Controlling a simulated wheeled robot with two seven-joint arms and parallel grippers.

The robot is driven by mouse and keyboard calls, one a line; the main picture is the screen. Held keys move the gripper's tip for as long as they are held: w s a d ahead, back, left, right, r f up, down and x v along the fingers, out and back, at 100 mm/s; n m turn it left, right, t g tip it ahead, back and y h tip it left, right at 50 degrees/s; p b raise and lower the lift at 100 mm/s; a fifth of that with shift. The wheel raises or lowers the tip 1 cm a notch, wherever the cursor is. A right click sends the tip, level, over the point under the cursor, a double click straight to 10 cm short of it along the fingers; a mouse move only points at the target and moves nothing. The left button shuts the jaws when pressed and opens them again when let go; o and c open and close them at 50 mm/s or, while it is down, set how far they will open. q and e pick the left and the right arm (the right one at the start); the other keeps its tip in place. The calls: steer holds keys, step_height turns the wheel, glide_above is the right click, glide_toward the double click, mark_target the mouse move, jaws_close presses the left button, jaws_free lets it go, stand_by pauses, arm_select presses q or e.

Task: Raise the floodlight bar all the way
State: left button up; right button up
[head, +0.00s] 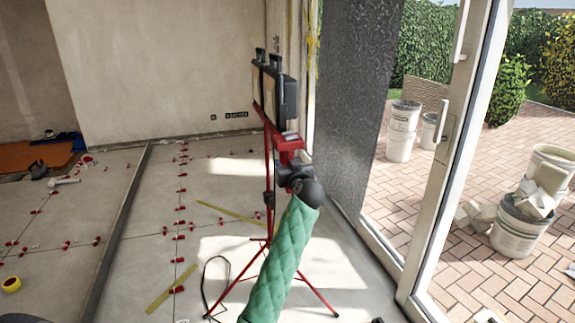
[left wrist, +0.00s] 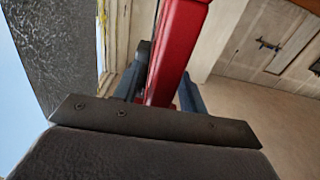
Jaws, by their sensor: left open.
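The floodlight bar (head: 270,92) stands atop a red tripod stand (head: 268,165) in the middle of the head view, with dark lamp housings seen from the side. My left gripper (head: 290,163), at the end of the green-sleeved arm, is at the stand's upper part, just below the lamps. In the left wrist view a red part of the stand (left wrist: 178,45) runs between the dark fingers of the left gripper (left wrist: 160,90). The jaws are open; whether a finger touches the red part cannot be told. My right gripper is out of view.
The tripod's legs spread on the tiled floor (head: 215,225), with red levelling clips along the joints. A glass door frame (head: 450,160) and a dark textured panel (head: 355,90) stand to the right. Buckets (head: 515,230) are outside on the paving.

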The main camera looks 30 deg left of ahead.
arm_select(q)
steer(key=b+v, duration=0.1)
steer(key=v, duration=0.6)
steer(key=shift+s+d, duration=0.25)
steer(key=shift+d, duration=0.05)
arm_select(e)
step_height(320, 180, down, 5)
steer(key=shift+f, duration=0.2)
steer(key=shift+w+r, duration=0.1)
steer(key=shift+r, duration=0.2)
